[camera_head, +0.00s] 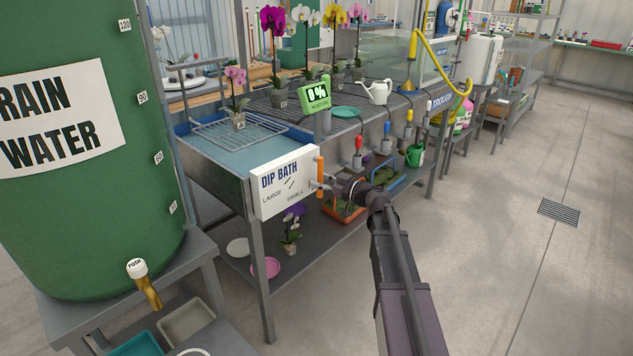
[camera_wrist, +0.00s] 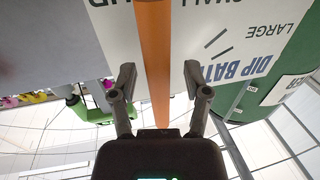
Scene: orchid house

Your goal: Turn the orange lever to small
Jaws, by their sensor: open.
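The orange lever (camera_head: 320,172) stands upright at the right side of the white dip bath box (camera_head: 268,196). The box carries the words LARGE and SMALL with short slanted marks. Which mark the lever points to I cannot tell. My gripper (camera_head: 322,187) is at the lever in the head view. In the wrist view, which is upside down, the orange lever (camera_wrist: 154,55) runs between the two spread fingers of my gripper (camera_wrist: 158,76), with a gap on each side. The box face (camera_wrist: 225,30) lies behind it.
The large green rain water tank (camera_head: 95,225) stands at the left. Open floor (camera_head: 500,260) lies to the right.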

